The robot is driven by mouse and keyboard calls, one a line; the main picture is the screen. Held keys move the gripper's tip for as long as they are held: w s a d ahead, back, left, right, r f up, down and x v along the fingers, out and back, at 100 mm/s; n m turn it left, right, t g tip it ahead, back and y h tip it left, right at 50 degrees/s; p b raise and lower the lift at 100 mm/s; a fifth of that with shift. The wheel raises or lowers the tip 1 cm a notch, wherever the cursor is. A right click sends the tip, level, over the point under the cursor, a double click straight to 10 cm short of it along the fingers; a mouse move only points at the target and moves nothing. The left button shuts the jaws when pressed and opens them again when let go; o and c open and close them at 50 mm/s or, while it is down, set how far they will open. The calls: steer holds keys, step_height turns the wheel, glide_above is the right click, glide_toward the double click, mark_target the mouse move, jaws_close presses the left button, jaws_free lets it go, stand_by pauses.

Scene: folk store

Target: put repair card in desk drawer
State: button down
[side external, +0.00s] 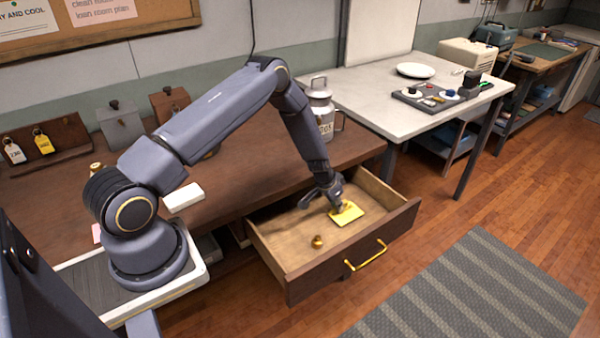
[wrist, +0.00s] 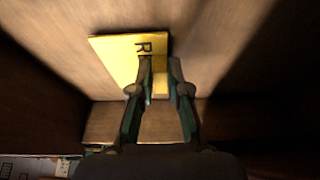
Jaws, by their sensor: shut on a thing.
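The yellow repair card (side external: 347,213) is in the open desk drawer (side external: 290,230), toward its right side. In the wrist view the card (wrist: 117,55) shows a dark letter "R", and its near edge is between my fingertips. My gripper (side external: 337,205) reaches down inside the drawer and is shut on the card. In the wrist view my gripper (wrist: 160,92) has its two fingers close together over the card. The card appears low, near the drawer floor; I cannot tell whether it touches it.
A small brass knob-like object (side external: 317,241) lies in the drawer. The drawer front has a yellow handle (side external: 366,256). A metal can (side external: 321,108) stands on the brown desk (side external: 250,170) behind my arm. A white table (side external: 370,95) is to the right. A striped rug (side external: 470,295) covers the floor in front.

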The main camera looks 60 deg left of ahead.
steer(key=shift+f, duration=0.35)
steer(key=shift+f, duration=0.1)
steer(key=c, duration=1.1)
jaws_free()
steer(key=shift+c, duration=0.2)
